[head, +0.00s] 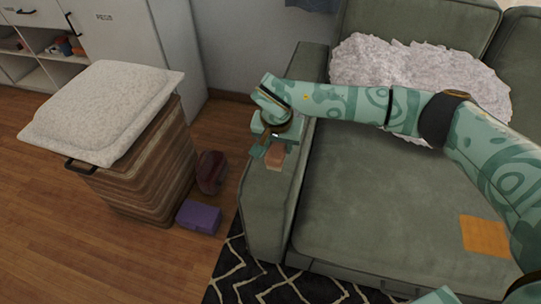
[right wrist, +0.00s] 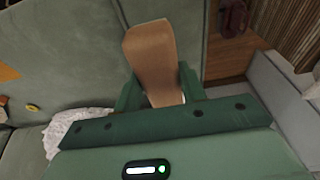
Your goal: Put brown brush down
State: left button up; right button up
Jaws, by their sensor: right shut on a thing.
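My right gripper (head: 272,146) is at the left armrest (head: 268,205) of the green sofa, with its arm reaching in from the right. It is shut on the brown brush (head: 275,156), which shows just below the fingers against the armrest. In the right wrist view the brush (right wrist: 150,52) stands out between the two green fingers (right wrist: 159,86), its wide wooden end pointing away from me. The part between the fingers is partly hidden. I cannot tell whether the brush touches the armrest. My left gripper is not in view.
A striped hamper with a pale cushion (head: 104,108) stands left of the sofa. A dark red bag (head: 211,172) and a purple box (head: 198,216) lie on the floor between them. The seat (head: 375,215) is mostly clear, with a white fluffy blanket (head: 400,65) and an orange cloth (head: 484,236).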

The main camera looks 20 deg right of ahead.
aim_at(274, 145)
jog(key=w+f, duration=0.1)
jog(key=w+f+b, duration=0.1)
jog(key=f, duration=0.1)
jog(key=shift+w+a, duration=0.15)
jog(key=shift+w, duration=0.05)
jog(key=b+x, duration=0.1)
jog(key=x, duration=0.1)
jog(key=b+x, duration=0.2)
jog(key=shift+s+a, duration=0.1)
jog(key=shift+a, duration=0.15)
jog(key=shift+f, duration=0.1)
jog(key=shift+r, duration=0.3)
jog(key=shift+f, duration=0.2)
jog(key=o, duration=1.1)
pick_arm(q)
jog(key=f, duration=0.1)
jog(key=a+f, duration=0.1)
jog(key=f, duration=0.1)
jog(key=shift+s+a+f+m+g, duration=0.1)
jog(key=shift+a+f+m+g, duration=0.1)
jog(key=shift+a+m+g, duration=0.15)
